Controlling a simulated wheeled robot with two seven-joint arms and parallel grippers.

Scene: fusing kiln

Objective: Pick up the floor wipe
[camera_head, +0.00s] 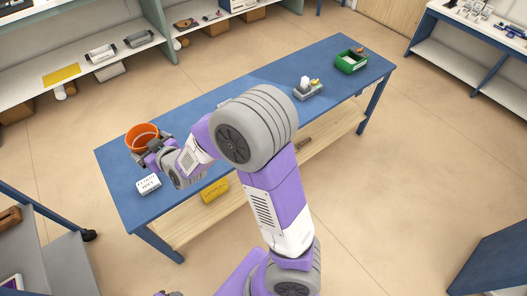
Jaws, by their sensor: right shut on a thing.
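An orange bucket (141,133) is at the left end of the blue workbench (225,110). My right gripper (140,149) is at the near side of the bucket and is shut on it; the fingertips are small and partly hidden by the wrist. I cannot make out a floor wipe anywhere, in the bucket or on the floor. A small dark part at the bottom edge (167,293) looks like my left gripper; its jaws cannot be read.
A white box with lettering (148,184) lies on the bench near my right wrist. A grey holder (308,91) and a green bin (351,62) stand towards its right end. A yellow box (214,191) is on the lower shelf. Open floor surrounds the bench.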

